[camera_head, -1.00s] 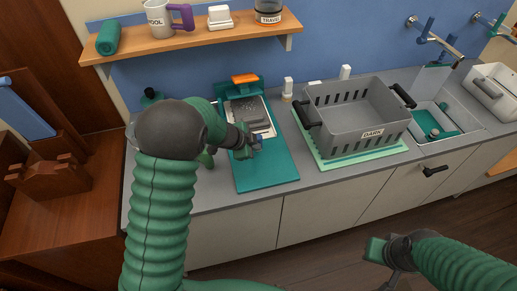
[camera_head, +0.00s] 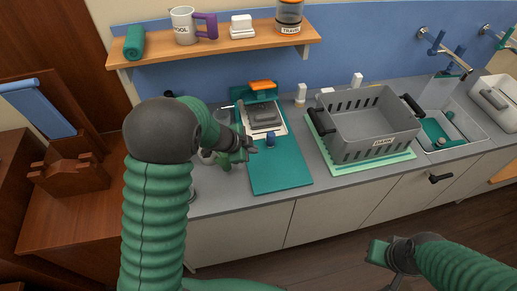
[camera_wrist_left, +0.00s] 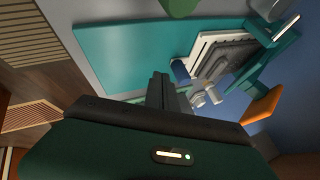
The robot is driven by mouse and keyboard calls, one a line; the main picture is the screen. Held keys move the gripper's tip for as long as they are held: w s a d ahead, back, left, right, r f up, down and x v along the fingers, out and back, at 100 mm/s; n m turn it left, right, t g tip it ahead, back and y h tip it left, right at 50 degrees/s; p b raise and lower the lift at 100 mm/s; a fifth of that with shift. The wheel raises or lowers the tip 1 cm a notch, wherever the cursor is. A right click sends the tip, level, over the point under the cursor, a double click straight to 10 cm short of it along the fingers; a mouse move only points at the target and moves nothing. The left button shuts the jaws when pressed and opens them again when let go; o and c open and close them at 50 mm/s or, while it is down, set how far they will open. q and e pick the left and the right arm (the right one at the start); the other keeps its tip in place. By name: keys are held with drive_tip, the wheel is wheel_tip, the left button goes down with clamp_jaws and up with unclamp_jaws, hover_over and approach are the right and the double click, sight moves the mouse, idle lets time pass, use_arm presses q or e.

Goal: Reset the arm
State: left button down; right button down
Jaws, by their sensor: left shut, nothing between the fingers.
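My left gripper (camera_head: 250,144) is above the left edge of the teal board on the counter. Its fingers (camera_wrist_left: 163,92) are shut and empty in the left wrist view. A small blue piece (camera_head: 270,140) stands on the board just right of the fingertips; it also shows in the left wrist view (camera_wrist_left: 180,72). My right gripper (camera_head: 380,252) hangs low at the right, in front of the cabinets and away from the counter. Whether its fingers are open or shut is not clear.
The teal board (camera_head: 282,172) carries a grey stack (camera_head: 263,115) and an orange-topped part (camera_head: 262,85). A grey basket (camera_head: 365,133) stands right of it, then a sink (camera_head: 470,133). A wooden stand (camera_head: 62,178) is at the left.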

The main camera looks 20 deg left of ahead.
use_arm(q)
drive_tip(key=s+a+r+n+y, duration=0.1)
drive_tip(key=s+r+n+y, duration=0.35)
drive_tip(key=s+n, duration=0.2)
drive_tip(key=s+d+f+n+g, duration=0.1)
drive_tip(key=s+d+n+g, duration=0.1)
drive_tip(key=s, duration=0.6)
drive_tip(key=s+d+n+g+h, duration=0.1)
drive_tip(key=s+d+n+g, duration=0.1)
drive_tip(key=s+n, duration=0.3)
drive_tip(key=s+d, duration=0.1)
drive_tip(key=s, duration=0.2)
drive_tip(key=shift+d+f, duration=0.15)
drive_tip(key=shift+f, duration=0.25)
drive_tip(key=shift+s+h, duration=0.1)
drive_tip(key=shift+h, duration=0.15)
